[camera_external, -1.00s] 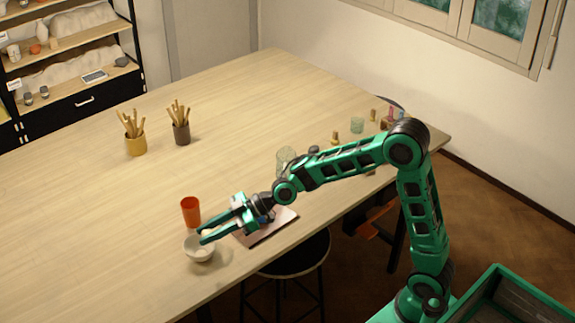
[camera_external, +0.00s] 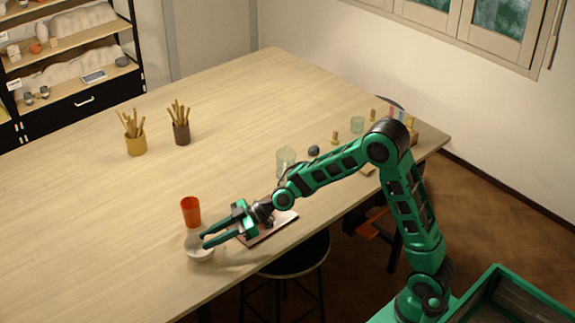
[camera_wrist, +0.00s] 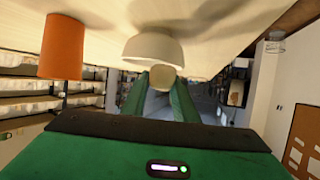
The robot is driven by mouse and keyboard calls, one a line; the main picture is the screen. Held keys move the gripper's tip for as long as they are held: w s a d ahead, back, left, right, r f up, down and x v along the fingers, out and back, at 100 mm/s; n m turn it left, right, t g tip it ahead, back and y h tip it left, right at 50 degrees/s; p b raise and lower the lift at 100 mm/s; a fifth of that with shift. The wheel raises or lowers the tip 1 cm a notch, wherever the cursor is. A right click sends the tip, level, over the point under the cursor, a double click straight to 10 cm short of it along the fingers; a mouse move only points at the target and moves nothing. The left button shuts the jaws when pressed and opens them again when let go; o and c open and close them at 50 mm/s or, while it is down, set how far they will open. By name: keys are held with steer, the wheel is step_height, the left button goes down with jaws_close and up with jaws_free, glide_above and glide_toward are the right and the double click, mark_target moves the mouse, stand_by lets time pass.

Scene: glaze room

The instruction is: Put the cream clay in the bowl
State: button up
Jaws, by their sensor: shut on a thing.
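My gripper (camera_external: 203,241) reaches out over the near edge of the table, its fingertips at the white bowl (camera_external: 198,253). In the wrist view, where the table appears at the top, the cream clay (camera_wrist: 166,79) is a pale rounded lump between the green fingers, which are shut on it. The bowl (camera_wrist: 153,46) shows just behind the clay and is partly overlapped by it. The clay cannot be made out in the external view. I cannot tell whether it touches the bowl.
An orange cup (camera_external: 190,211) stands close behind the bowl; it also shows in the wrist view (camera_wrist: 62,46). A flat board (camera_external: 268,232) lies under my wrist. Glass cups and small bottles stand along the right side. Two pots of tools stand farther back. The table's left is clear.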

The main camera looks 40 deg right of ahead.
steer(key=shift+f, duration=0.15)
steer(key=o, duration=1.1)
